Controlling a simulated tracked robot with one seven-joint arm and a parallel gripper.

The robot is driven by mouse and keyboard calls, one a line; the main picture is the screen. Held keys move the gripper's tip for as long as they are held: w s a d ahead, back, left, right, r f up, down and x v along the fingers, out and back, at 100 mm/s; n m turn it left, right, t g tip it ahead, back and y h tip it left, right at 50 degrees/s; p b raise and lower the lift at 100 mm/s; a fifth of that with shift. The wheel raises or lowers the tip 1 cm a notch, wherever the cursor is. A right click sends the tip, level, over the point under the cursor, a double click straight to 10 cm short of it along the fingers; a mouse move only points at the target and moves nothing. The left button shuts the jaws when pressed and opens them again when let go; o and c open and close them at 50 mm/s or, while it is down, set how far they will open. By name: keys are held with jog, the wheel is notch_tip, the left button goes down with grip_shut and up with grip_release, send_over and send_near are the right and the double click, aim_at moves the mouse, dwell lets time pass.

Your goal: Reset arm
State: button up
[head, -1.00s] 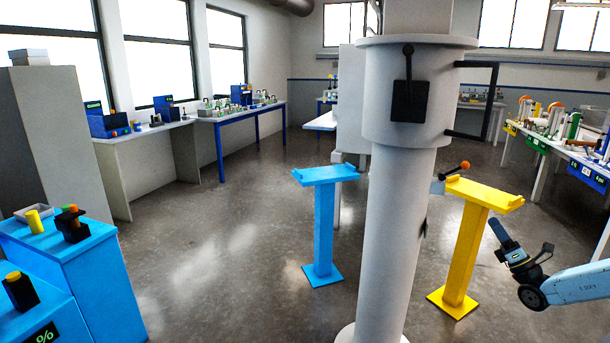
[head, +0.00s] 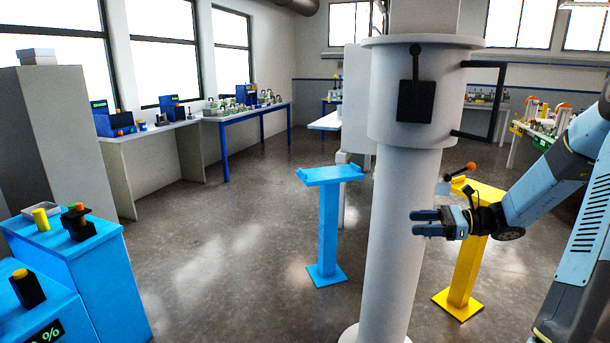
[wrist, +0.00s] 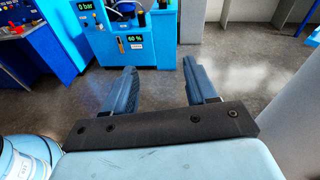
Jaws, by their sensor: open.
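My gripper (head: 428,223) is in the head view right of centre, pointing left, in front of the grey-white column (head: 398,190) as seen in the picture. My arm comes in from the right edge and bends down to it. In the wrist view my gripper (wrist: 160,88) shows its two blue fingers apart, with nothing between them but floor. The gripper is open and empty.
A yellow stand (head: 465,265) is partly hidden behind my arm. A blue stand (head: 328,225) is left of the column. Blue cabinets (head: 85,265) are at the left, also showing in the wrist view (wrist: 126,45). The floor (head: 215,230) between is clear.

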jog(key=s+a+r+n+g+h, duration=0.45)
jog(key=s+a+n+h, duration=0.5)
jog(key=s, duration=0.25)
jog(key=s+d+r+n+t+h, duration=0.1)
jog(key=s+r+n+t+h, duration=0.2)
jog(key=s+r+n, duration=0.2)
jog(key=s+d+r+n+t+h, duration=0.1)
jog(key=s+r+n+t+h, duration=0.2)
jog(key=s, duration=0.8)
jog(key=shift+r+n, duration=0.85)
jog(key=shift+n, duration=0.2)
jog(key=shift+a+h, duration=0.1)
jog(key=shift+h, duration=0.15)
